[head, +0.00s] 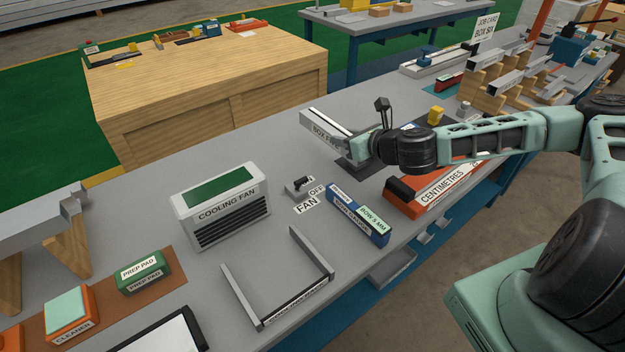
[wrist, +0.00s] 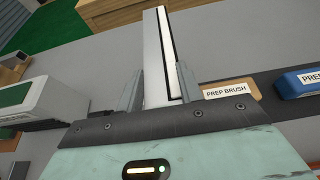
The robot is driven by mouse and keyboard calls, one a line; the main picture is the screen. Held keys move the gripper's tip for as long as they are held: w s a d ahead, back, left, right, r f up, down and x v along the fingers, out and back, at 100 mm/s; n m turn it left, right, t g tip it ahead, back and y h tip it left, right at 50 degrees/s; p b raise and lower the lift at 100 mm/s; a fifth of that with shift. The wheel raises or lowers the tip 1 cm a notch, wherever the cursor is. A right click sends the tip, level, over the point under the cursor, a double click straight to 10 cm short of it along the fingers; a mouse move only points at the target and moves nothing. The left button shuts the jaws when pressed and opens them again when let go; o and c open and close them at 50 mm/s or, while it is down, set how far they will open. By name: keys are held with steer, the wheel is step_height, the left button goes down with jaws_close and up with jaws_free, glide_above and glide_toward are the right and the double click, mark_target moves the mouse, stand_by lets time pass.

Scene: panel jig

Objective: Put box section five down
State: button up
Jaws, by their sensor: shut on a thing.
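Box section five is a long pale grey square bar (head: 323,131) with a "BOX FIVE" label, part of which is hidden by my gripper. My gripper (head: 354,145) is shut on it near its right end, over the bench. In the wrist view, the bar (wrist: 154,55) runs away from me between the two fingers of my gripper (wrist: 160,88), with a dark line along it. I cannot tell whether the bar touches the bench (head: 130,225) or hangs just above it.
A dark mat (head: 358,167) lies below my gripper. A prep brush (wrist: 229,91) lies right of the bar. Notched wooden stands (head: 490,98) hold bars at the far right.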

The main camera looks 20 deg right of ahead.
step_height(320, 180, down, 10)
steer(key=shift+r+p, duration=0.15)
steer(key=shift+p, duration=0.15)
steer(key=shift+f, duration=0.2)
steer(key=o, duration=0.9)
